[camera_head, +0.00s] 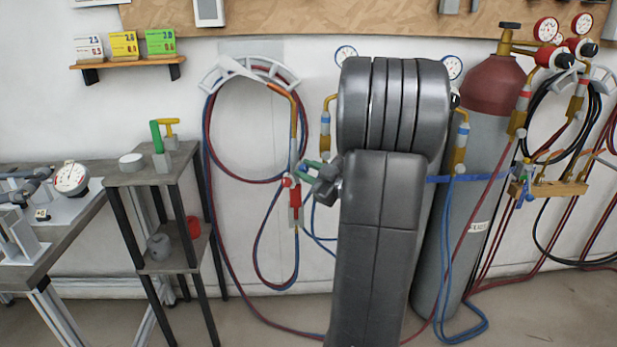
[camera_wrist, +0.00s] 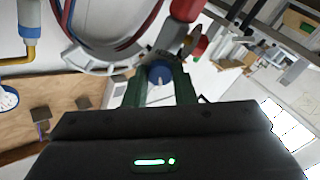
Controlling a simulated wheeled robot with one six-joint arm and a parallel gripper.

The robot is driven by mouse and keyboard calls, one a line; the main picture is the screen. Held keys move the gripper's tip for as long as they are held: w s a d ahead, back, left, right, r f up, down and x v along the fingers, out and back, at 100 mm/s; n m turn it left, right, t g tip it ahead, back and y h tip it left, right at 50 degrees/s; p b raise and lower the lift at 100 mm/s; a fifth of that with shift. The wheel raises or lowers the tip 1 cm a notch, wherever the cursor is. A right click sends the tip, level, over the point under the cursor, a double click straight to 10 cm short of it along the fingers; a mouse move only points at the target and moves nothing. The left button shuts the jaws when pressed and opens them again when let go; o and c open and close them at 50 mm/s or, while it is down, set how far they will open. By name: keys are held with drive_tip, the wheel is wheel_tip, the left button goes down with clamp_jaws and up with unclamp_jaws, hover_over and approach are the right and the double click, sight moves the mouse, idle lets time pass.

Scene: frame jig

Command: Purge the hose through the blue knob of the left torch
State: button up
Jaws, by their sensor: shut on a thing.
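The left torch (camera_head: 295,200) hangs upright on the wall at the left hose holder (camera_head: 250,70), with a brass upper tube, a red knob (camera_head: 288,182) and red and blue hoses. In the wrist view the torch's blue knob (camera_wrist: 160,75) sits between the green fingers of my gripper (camera_wrist: 160,88), which is shut on it. A red knob (camera_wrist: 200,46) shows just beyond it. In the head view my gripper (camera_head: 312,172) reaches the torch from the right; the blue knob is hidden there by the fingers.
My arm covers the middle of the head view. A grey gas cylinder (camera_head: 475,180) with gauges stands to the right. A small shelf stand (camera_head: 150,170) with a green and yellow tool (camera_head: 157,135) stands left of the torch. Loose hoses hang below it.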

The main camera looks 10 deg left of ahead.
idle(0.4)
drive_tip(key=o, duration=1)
drive_tip(key=shift+d, duration=0.1)
drive_tip(key=p+v, duration=0.1)
drive_tip(key=v, duration=1.2)
drive_tip(key=shift+s+d, duration=0.2)
drive_tip(key=shift+d, duration=0.05)
